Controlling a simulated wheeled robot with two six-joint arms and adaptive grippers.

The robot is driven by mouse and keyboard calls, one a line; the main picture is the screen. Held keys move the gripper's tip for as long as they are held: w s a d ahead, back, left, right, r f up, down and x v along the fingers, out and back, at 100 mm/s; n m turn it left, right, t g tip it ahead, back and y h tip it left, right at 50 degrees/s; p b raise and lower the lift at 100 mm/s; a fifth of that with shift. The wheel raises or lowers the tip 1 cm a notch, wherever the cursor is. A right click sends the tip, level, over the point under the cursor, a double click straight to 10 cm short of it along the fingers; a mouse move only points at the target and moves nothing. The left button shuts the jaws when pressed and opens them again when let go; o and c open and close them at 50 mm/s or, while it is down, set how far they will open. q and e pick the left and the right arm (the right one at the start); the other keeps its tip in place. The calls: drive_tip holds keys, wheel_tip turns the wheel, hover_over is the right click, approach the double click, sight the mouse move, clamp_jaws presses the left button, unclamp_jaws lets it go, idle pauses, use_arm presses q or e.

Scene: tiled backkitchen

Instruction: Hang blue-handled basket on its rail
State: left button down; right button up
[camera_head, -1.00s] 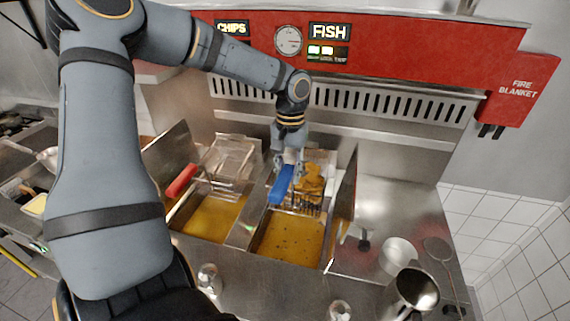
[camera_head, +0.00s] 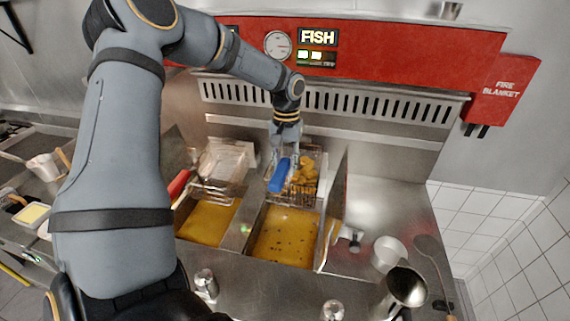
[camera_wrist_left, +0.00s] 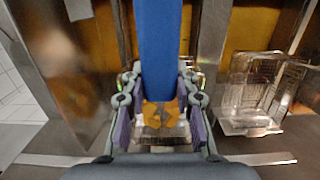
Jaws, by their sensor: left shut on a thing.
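The blue-handled basket (camera_head: 306,192) holds golden fried pieces and is above the rear of the right-hand oil well in the head view. Its blue handle (camera_head: 279,176) points toward the front, and in the left wrist view the handle (camera_wrist_left: 157,45) runs up the middle of the picture. My left gripper (camera_head: 284,158) is shut on the basket, with its fingers on either side of the handle (camera_wrist_left: 157,100). The fryer's back wall with the rail (camera_head: 330,135) is behind the basket. Whether the basket touches the rail cannot be told. My right gripper is not in view.
A red-handled basket (camera_head: 222,167) is at the left well, close beside. An upright metal panel (camera_head: 337,205) stands right of the right-hand well. A white bowl (camera_head: 389,254), a metal jug (camera_head: 402,290) and shakers stand on the counter. The right counter's rear is clear.

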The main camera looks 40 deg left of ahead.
use_arm(q)
drive_tip(key=shift+f, duration=0.1)
drive_tip(key=shift+f+b, duration=1)
drive_tip(key=shift+f, duration=0.6)
drive_tip(key=shift+f+b, duration=0.5)
drive_tip(key=shift+f, duration=0.2)
drive_tip(key=c, duration=1)
unclamp_jaws()
drive_tip(key=shift+o, duration=0.2)
